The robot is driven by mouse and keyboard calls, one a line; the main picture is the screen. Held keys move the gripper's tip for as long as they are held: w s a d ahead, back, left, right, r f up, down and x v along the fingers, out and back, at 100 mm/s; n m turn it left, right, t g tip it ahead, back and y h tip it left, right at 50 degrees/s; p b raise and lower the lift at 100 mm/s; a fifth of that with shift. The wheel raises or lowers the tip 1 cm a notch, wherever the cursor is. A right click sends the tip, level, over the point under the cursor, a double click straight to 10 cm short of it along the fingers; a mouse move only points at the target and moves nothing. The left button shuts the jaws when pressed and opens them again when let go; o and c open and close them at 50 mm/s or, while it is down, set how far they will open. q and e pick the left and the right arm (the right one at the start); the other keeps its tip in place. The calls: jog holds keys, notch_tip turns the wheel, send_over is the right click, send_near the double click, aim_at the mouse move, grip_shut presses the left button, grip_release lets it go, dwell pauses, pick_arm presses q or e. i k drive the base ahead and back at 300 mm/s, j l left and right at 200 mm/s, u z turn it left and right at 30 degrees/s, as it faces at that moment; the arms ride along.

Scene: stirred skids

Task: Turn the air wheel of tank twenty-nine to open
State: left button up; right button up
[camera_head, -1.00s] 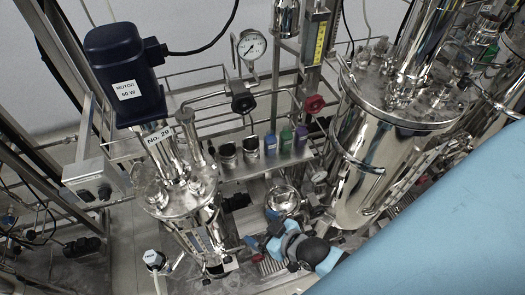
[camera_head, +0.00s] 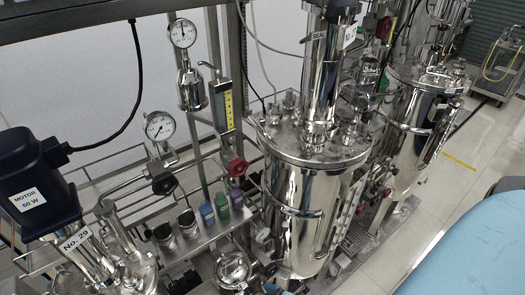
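Tank twenty-nine is at the lower left, with its "No. 29" label (camera_head: 75,239) below a dark blue motor (camera_head: 35,185). Its lower body is cut off by the bottom edge. A black hand wheel (camera_head: 164,183) sits under a round gauge (camera_head: 158,126) on the piping behind the tank. A red hand wheel (camera_head: 237,167) sits to its right, below a yellow-scaled flow meter (camera_head: 224,105). I cannot tell from any label which wheel is for air, or how far either is turned. Neither of my grippers shows in the head view.
A large steel tank (camera_head: 295,200) stands in the middle, with another steel tank (camera_head: 418,115) beyond it. A light blue surface fills the lower right corner. Open floor (camera_head: 440,190) shows at right.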

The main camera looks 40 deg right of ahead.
aim_at(238, 163)
jog(key=z, duration=0.9)
